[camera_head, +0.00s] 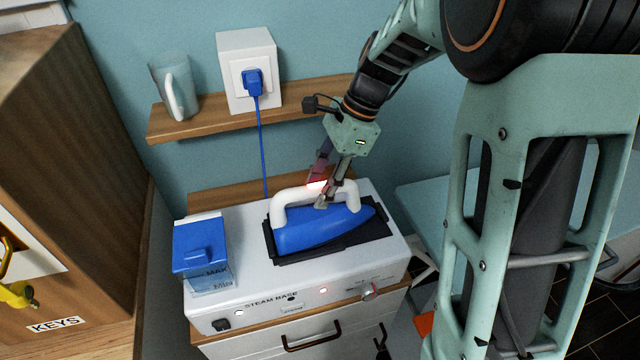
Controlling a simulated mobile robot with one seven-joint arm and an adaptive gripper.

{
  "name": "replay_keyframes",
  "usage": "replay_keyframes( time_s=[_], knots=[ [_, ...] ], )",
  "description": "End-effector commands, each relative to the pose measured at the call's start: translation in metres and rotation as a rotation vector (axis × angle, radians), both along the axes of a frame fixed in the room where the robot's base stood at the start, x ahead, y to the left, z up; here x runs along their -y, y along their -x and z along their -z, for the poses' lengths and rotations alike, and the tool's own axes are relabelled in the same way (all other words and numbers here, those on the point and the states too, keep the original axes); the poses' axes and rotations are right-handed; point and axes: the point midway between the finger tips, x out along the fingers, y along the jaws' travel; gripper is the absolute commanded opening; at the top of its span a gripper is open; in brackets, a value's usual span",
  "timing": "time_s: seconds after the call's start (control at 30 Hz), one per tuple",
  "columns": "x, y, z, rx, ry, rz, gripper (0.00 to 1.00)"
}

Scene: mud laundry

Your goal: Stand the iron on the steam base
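The iron (318,232) has a blue body and a white handle (281,204). It lies on the dark pad on top of the white steam base (255,286), its pointed end toward the right. My gripper (322,196) reaches down from above to the handle, with one finger in front of the handle bar and the other behind it. The fingers appear to straddle the bar, but whether they press on it is not clear. The far finger is partly hidden behind the handle.
A blue-lidded water tank (203,249) sits at the base's left. Behind it is a wooden shelf (215,124) with a mug (178,86) and a socket box (243,54) with a blue plug and cord. A wooden cabinet (75,130) stands at left.

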Motion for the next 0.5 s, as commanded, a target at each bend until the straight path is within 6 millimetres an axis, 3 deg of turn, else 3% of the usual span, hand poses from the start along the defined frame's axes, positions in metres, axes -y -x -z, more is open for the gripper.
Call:
replay_keyframes(
  time_s=[0.27, 0.5],
  knots=[
    [0.003, 0.0, -0.004, -0.003, 0.002, 0.001, 0.39],
    [0.02, -0.006, -0.046, 0.003, 0.002, 0.001, 0.39]
  ],
)
